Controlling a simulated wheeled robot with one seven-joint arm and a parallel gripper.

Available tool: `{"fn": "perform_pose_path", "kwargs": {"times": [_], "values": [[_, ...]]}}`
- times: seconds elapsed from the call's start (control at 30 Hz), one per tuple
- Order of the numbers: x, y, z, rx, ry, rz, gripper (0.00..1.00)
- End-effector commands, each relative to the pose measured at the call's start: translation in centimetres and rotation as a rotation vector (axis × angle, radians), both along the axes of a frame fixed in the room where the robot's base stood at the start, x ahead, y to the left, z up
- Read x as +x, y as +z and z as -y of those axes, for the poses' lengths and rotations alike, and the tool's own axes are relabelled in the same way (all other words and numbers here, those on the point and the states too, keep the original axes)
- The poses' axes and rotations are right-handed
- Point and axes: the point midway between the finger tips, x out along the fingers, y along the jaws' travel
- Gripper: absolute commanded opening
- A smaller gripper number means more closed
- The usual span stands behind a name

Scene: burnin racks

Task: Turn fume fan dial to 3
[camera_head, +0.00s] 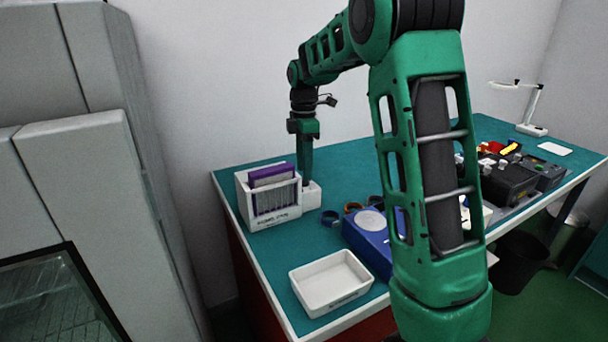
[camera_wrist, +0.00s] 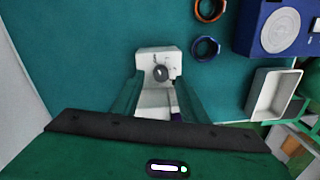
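The fume fan dial is a small dark round knob (camera_wrist: 160,73) on top of a white box (camera_wrist: 150,57) in the wrist view. Small marks lie around the knob, too small to read, so I cannot tell its setting. In the camera_head view the white box (camera_head: 312,194) stands on the teal table at the right end of a white rack. My gripper (camera_wrist: 160,80) points down over the box, with its green fingers apart on either side of the knob. The camera_head view shows my gripper (camera_head: 306,178) just above the box. I cannot tell whether the fingers touch the knob.
The white rack (camera_head: 259,222) holds purple boards. Cable rings (camera_head: 330,217), a blue device (camera_head: 365,240) with a round plate and an empty white tray (camera_head: 332,283) are nearby. Dark cases (camera_head: 508,182) stand farther right. Grey cabinets (camera_head: 85,165) stand at left.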

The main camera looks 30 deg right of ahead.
Motion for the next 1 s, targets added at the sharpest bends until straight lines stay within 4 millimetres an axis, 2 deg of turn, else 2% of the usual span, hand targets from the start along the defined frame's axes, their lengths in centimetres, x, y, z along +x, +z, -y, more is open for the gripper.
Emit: {"fn": "perform_pose_path", "kwargs": {"times": [0.2, 0.57, 0.63, 0.73, 0.77, 0.8, 0.83, 1.0], "values": [[-0.1, -2.2, 0.0, 0.001, 0.0, 0.0, 0.4], [-0.1, -2.7, 0.0, 0.0, -0.001, 0.001, 0.4], [-0.1, -2.7, 0.0, 0.0, -0.001, 0.001, 0.28], [-0.1, -2.7, 0.0, 0.0, -0.001, 0.001, 0.04], [-0.1, -2.7, 0.0, 0.0, -0.001, 0.001, 0.0], [-0.1, -2.7, 0.0, 0.0, -0.001, 0.002, 0.0], [0.0, -2.7, 0.9, -0.001, -0.003, 0.002, 0.0], [0.0, -2.7, 0.3, -0.001, -0.014, 0.004, 0.0]]}}
